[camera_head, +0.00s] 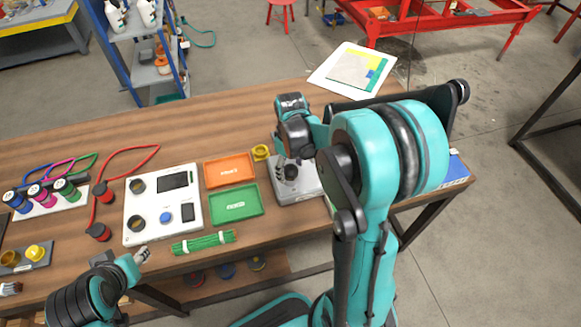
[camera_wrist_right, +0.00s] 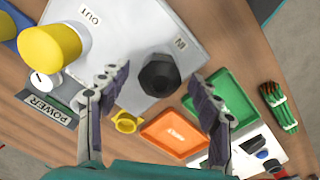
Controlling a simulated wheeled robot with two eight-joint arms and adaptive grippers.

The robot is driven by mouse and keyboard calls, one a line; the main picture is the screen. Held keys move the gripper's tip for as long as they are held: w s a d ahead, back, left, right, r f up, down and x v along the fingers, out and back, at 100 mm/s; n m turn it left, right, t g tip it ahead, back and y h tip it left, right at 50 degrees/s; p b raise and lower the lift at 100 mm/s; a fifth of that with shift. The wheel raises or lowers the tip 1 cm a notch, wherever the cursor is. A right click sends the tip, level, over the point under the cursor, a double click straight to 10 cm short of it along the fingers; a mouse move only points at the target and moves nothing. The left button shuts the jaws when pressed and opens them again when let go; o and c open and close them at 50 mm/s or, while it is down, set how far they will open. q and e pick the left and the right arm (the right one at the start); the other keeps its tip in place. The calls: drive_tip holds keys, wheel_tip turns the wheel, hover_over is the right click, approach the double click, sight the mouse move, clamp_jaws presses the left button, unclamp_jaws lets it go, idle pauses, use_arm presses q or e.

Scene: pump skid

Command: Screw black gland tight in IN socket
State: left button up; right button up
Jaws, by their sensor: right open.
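The black gland (camera_wrist_right: 160,75) has a hexagonal body and sits upright on the light grey box (camera_wrist_right: 130,30), beside the IN label (camera_wrist_right: 180,43). In the head view the gland (camera_head: 291,173) shows on the box (camera_head: 308,186), partly behind my right arm. I cannot see its thread or how deep it sits. My right gripper (camera_wrist_right: 158,80) is open, with one finger on each side of the gland and a gap to both. In the head view my right gripper (camera_head: 282,168) is mostly hidden. My left gripper (camera_head: 142,254) is low at the table's front edge, too small to read.
A yellow cap (camera_wrist_right: 50,47) stands near the OUT label, by a POWER plate (camera_wrist_right: 47,108). A yellow ring (camera_wrist_right: 127,122) lies beside the box. An orange tray (camera_head: 230,170), a green tray (camera_head: 236,204) and a green bundle (camera_head: 203,242) lie left. Bare wood lies behind the trays.

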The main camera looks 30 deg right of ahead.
drive_tip(key=n, duration=0.4)
drive_tip(key=shift+n, duration=0.3)
drive_tip(key=n, duration=0.4)
drive_tip(key=c, duration=1.2)
drive_tip(key=m, duration=0.3)
drive_tip(key=shift+m+b, duration=0.35)
drive_tip(key=shift+m, duration=0.05)
drive_tip(key=m, duration=0.5)
drive_tip(key=o, duration=1.2)
